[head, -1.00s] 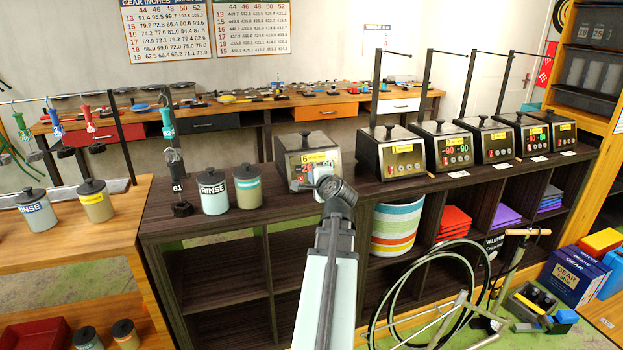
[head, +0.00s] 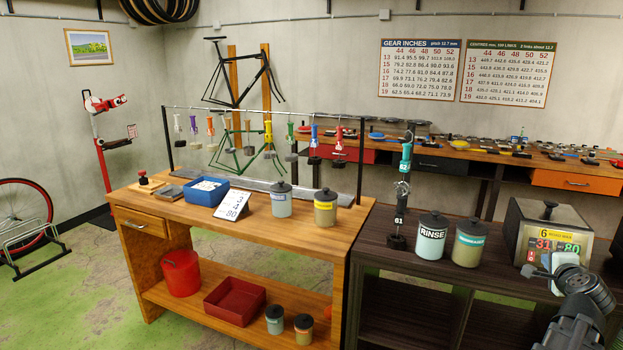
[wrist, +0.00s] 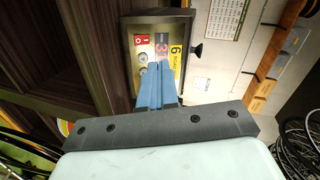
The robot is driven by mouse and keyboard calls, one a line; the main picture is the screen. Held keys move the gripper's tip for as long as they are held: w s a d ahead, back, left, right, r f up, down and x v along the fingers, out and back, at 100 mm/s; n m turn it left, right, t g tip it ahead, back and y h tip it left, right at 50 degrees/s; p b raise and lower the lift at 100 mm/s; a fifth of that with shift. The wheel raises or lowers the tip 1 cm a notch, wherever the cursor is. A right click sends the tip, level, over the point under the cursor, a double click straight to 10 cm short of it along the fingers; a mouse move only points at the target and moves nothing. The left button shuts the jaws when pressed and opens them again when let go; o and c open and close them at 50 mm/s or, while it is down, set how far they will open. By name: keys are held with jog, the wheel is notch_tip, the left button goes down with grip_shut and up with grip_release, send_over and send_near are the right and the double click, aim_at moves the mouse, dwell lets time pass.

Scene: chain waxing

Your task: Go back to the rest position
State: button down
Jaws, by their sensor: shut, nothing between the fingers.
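My gripper (wrist: 153,72) shows in the wrist view with its two blue fingers together, shut and empty. Ahead of the fingertips is the front panel of the wax heater labelled 6 (wrist: 176,45), and the fingers cover part of its display. Contact with the panel cannot be told. In the head view my arm comes up at the lower right, its end in front of the same heater (head: 535,225). The fingers cannot be made out there. The heater's lid is on and its display is lit.
On the dark shelf stand a rinse jar (head: 431,240), a second jar (head: 468,243) and a post (head: 398,215) holding a teal-handled tool. At left is a wooden bench (head: 165,207) with a blue bin (head: 206,191), jars and a rail of hanging tools.

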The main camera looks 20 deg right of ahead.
jog(key=s+a+f+n+g+y, duration=0.2)
jog(key=a+f+n+g+y, duration=0.15)
jog(key=f, duration=0.55)
jog(key=s+a+f+n+g+y, duration=0.1)
jog(key=a+f+n+g+y, duration=0.1)
jog(key=f+n, duration=0.5)
jog(key=w+a+f+n+g+y, duration=0.2)
jog(key=w+a+f, duration=0.1)
jog(key=a+f, duration=0.95)
jog(key=w+a+f+n+g+y, duration=0.25)
jog(key=a+f, duration=0.65)
jog(key=f, duration=0.6)
jog(key=s+a+f+n+g+y, duration=0.1)
jog(key=a+f+n+g, duration=0.1)
jog(key=a+f, duration=0.55)
jog(key=s+a+f+n+g+y, duration=0.15)
jog(key=a+f, duration=0.35)
jog(key=a, duration=0.6)
jog(key=s+a+f+n+g+h, duration=0.1)
jog(key=s+a+f+n+g, duration=0.1)
jog(key=a, duration=0.7)
jog(key=s+a+f+n+g+h, duration=0.1)
jog(key=s+a+f+n, duration=0.3)
jog(key=s+a, duration=0.5)
jog(key=shift+a+f+g, duration=0.2)
jog(key=shift+f+g, duration=0.35)
jog(key=shift+f, duration=0.4)
jog(key=shift+h, duration=0.25)
